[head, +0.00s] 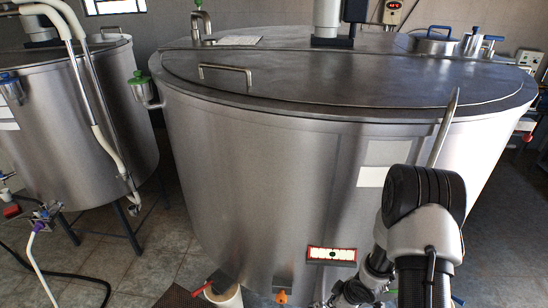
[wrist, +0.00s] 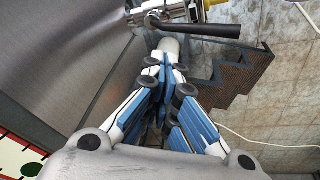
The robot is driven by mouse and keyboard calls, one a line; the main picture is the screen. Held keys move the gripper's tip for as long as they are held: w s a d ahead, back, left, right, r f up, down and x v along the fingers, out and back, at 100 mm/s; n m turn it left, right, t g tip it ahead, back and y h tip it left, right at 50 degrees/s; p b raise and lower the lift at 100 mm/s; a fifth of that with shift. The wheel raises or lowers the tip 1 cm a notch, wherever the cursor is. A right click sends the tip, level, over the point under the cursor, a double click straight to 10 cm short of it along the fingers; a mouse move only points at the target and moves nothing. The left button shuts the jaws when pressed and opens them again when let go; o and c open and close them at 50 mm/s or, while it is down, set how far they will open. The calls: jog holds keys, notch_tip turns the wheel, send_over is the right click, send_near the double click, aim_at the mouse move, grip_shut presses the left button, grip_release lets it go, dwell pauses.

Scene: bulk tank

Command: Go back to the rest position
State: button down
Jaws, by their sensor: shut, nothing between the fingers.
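My gripper (wrist: 168,58) shows in the wrist view with its white and blue fingers brought together at the tips, shut and empty. It points toward a metal outlet fitting with a black handle (wrist: 200,27) at the top of that view; I cannot tell whether the tips touch it. In the head view my arm (head: 425,210) rises in front of the right side of the large steel tank (head: 255,180). I cannot make out the fingers in the head view.
The tank wall (wrist: 60,60) is close on the left in the wrist view. A dark stepped piece (wrist: 222,85) stands on the tiled floor at right. A smaller tank (head: 85,110) stands at left in the head view. A hose (head: 75,278) lies on the floor.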

jog(key=s+d+r+m+t+h+b, duration=0.1)
jog(key=d+r+m+h+b, duration=0.15)
jog(key=r, duration=0.75)
jog(key=d+r+m+h+b, duration=0.1)
jog(key=r+m+h+b, duration=0.2)
jog(key=r, duration=0.8)
jog(key=s+a+r+m+y+b, duration=0.2)
jog(key=s+a+b, duration=0.2)
jog(key=s, duration=0.6)
jog(key=s+a+r+m+y+b, duration=0.2)
jog(key=s+a+r+m+b, duration=0.1)
jog(key=s, duration=0.8)
jog(key=a+b, duration=0.1)
jog(key=a, duration=0.1)
jog(key=shift+a+r+t+b, duration=0.2)
jog(key=shift+a+t+b, duration=0.1)
jog(key=shift+a, duration=0.1)
